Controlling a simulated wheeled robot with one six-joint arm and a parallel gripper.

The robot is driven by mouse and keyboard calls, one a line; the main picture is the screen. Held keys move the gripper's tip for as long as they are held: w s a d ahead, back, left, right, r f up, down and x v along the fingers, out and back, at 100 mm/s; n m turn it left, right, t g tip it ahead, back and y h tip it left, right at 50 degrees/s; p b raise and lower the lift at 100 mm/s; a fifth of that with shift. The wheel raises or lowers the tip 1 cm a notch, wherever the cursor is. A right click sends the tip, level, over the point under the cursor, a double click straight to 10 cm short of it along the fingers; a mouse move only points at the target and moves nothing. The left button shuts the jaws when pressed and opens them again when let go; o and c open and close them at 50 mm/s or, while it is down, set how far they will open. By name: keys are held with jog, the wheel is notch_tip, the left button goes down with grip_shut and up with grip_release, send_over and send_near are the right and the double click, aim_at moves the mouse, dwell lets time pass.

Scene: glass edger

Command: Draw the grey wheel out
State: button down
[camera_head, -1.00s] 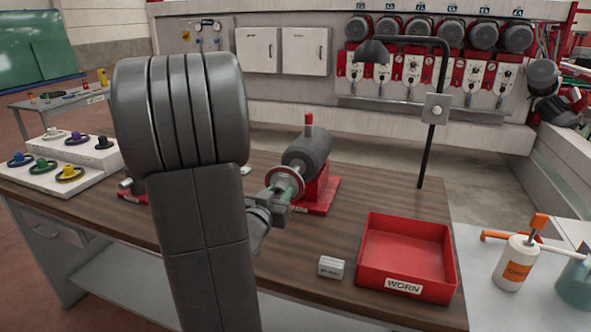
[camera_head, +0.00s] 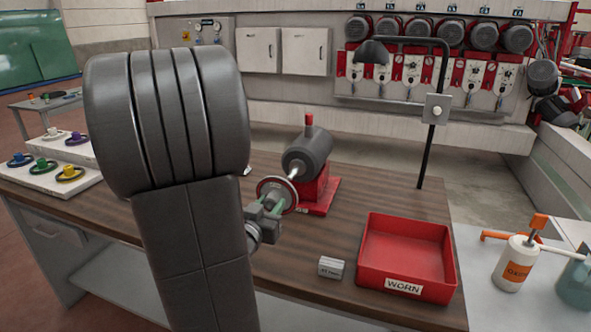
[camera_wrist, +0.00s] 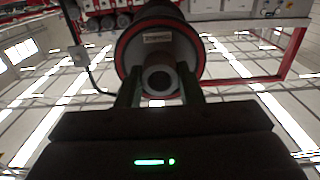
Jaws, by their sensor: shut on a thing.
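The grey wheel (camera_head: 277,194) is a thin disc with a reddish rim, standing upright in front of the grey motor (camera_head: 307,155) on its red base. A short pale length of spindle (camera_head: 294,173) shows between wheel and motor. I cannot tell whether the wheel's bore still sits around the spindle end. My gripper (camera_head: 269,209) is shut on the wheel's hub from the near side. In the wrist view the fingers stand either side of the round hub (camera_wrist: 160,80), with the wheel's face (camera_wrist: 188,52) behind it. My arm hides part of the bench.
A red tray (camera_head: 449,262) labelled WORN stands at the right of the wooden bench, with a small grey block (camera_head: 331,267) beside it. A black post (camera_head: 424,150) rises behind. A white rack (camera_head: 45,185) with coloured-hub wheels stands at the left. Bench between motor and tray is clear.

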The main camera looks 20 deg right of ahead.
jog(key=shift+v, duration=2.5)
jog(key=shift+w+r+p, duration=0.1)
jog(key=shift+p, duration=0.2)
